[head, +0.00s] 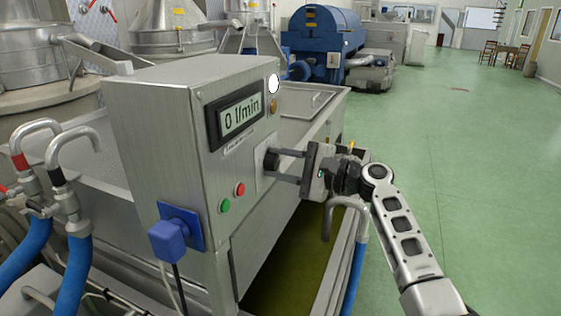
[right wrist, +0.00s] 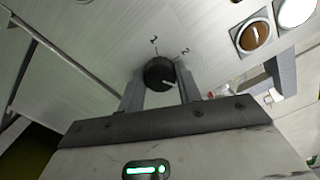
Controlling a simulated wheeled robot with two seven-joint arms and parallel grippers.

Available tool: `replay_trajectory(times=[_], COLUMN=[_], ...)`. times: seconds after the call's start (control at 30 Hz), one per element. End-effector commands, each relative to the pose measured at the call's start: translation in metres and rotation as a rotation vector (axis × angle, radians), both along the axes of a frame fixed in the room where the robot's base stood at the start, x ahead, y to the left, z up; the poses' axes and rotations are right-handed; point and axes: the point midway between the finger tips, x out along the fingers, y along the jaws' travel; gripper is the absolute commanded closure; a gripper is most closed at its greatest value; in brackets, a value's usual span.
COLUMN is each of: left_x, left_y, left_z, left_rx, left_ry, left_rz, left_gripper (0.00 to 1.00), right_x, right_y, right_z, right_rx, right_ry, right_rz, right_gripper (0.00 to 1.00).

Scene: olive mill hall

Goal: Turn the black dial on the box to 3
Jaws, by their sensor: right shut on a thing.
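The black dial (head: 270,161) sits on a pale plate on the front of the grey metal box (head: 158,131). In the right wrist view the round dial (right wrist: 157,71) has a short white mark that lies toward its lower right. Two small printed marks stand above and to its upper right; the right one looks like 2, the other I cannot read surely. My right gripper (head: 282,166) is shut on the dial, one finger on each side, and partly covers it. My left gripper is not in view.
The box's display (head: 238,116) reads 0 l/min. Green (head: 225,205) and red (head: 240,189) buttons are below left of the dial. A blue plug (head: 170,241) juts from the box, and a bent metal pipe (head: 345,207) stands under my right gripper. Green floor (head: 455,180) is open at right.

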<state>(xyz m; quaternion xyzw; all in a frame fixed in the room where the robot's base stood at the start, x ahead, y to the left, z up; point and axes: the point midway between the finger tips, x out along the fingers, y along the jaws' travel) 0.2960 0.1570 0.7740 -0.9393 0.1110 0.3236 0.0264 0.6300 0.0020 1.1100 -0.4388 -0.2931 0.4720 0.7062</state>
Motion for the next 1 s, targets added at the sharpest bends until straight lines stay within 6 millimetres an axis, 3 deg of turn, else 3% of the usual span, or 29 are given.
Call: replay_trajectory(times=[0.5, 0.53, 0.6, 1.0], left_x=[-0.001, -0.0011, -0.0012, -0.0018], left_y=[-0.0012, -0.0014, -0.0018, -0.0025], left_z=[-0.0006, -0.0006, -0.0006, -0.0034], left_rx=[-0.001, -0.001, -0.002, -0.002], left_ry=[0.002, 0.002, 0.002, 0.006], left_rz=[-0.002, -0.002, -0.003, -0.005], left_gripper=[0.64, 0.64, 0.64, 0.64], right_x=[0.0001, 0.0002, 0.0001, -0.003], right_y=[-0.0006, -0.0006, -0.0005, -0.0095], right_z=[-0.0013, -0.0012, -0.0012, -0.0013], right_rx=[0.006, 0.006, 0.006, 0.006], right_ry=[0.019, 0.019, 0.018, 0.015], right_rz=[-0.001, -0.001, 0.0, -0.002], right_gripper=[0.89, 0.58, 0.44, 0.44])
